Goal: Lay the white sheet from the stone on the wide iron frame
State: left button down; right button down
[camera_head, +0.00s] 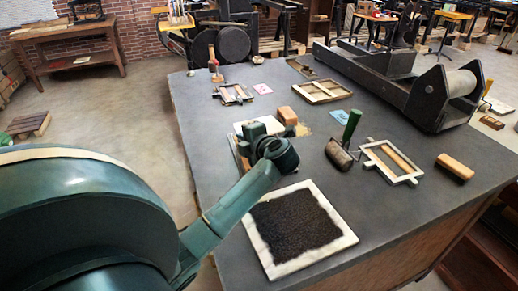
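A white sheet (243,127) shows in the head view on the worktop, partly hidden behind my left arm's end. What lies under it is mostly covered, so I cannot tell if it is the stone. My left gripper (276,152) is over its near right part; the fingers do not show clearly, nor whether they touch it. A pale framed frame (392,161) with wooden bars lies to the right. Another frame (323,91) lies farther back, and a smaller one (233,94) at the back left. I cannot tell which is the wide iron frame. My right gripper is out of view.
A pale slab with a black textured square (296,222) lies at the front. A green-handled roller (341,153), a brown block (455,167) and another block (287,115) stand around. A dark press bed with a roller (447,97) fills the back right.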

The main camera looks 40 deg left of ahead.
pick_arm(q)
jog(key=shift+f+b, duration=0.55)
jog(key=shift+f, duration=0.85)
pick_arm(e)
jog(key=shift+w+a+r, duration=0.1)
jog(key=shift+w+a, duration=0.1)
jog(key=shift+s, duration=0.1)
pick_arm(q)
jog(key=c, duration=2.1)
grip_release()
jog(key=shift+o, duration=1.3)
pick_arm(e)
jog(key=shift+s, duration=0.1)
